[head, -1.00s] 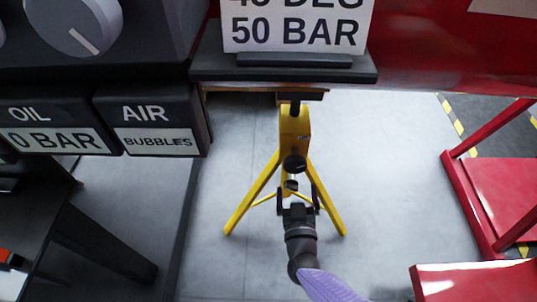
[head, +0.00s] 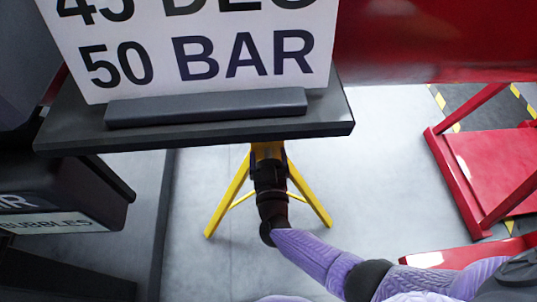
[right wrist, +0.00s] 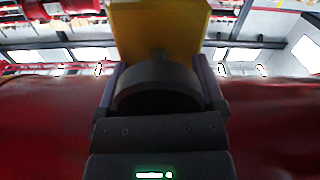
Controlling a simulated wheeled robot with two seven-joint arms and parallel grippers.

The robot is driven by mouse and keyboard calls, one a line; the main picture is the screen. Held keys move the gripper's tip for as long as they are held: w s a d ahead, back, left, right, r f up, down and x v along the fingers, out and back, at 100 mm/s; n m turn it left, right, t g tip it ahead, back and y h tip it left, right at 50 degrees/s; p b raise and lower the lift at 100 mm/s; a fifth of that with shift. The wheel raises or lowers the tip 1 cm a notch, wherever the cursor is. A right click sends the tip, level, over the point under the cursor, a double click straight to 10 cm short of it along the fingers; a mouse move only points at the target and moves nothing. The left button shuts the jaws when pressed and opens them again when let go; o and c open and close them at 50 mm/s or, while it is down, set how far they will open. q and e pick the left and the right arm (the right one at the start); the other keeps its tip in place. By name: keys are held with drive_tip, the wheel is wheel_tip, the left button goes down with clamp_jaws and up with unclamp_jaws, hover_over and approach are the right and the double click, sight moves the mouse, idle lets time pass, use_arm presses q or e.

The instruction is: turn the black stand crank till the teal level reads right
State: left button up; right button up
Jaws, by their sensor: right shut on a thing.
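The yellow stand (head: 230,196) is on the grey floor with its legs spread, its upper part hidden under a black shelf in the head view. In the right wrist view its yellow body (right wrist: 160,30) is straight ahead. The black stand crank (right wrist: 158,88) shows there as a thick round knob between my right fingers. My right gripper (head: 268,168) is shut on it, with one finger on each side. It hides the crank in the head view. I cannot make out the teal level in either view. My left gripper is not in view.
The black shelf (head: 230,135) with a "50 BAR" sign (head: 210,50) overhangs the stand. A dark "BUBBLES" box (head: 60,205) is at the left. Red framework (head: 480,165) stands at the right. The floor between the stand and that framework is open.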

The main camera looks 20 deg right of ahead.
drive_tip(key=c, duration=0.6)
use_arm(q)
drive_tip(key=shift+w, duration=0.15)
use_arm(e)
drive_tip(key=shift+o, duration=0.2)
drive_tip(key=shift+f, duration=0.1)
drive_tip(key=m, duration=0.6)
drive_tip(key=shift+s+f+b, duration=0.1)
drive_tip(key=shift+b, duration=0.25)
drive_tip(key=shift+d+m, duration=0.1)
drive_tip(key=shift+m, duration=0.8)
drive_tip(key=m+b, duration=0.1)
drive_tip(key=m, duration=0.3)
drive_tip(key=shift+f, duration=0.1)
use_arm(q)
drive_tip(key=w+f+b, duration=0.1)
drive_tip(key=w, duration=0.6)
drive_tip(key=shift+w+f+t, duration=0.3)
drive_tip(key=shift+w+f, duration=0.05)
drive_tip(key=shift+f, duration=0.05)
use_arm(e)
drive_tip(key=m, duration=0.5)
drive_tip(key=shift+d+m, duration=0.1)
drive_tip(key=shift+m, duration=0.3)
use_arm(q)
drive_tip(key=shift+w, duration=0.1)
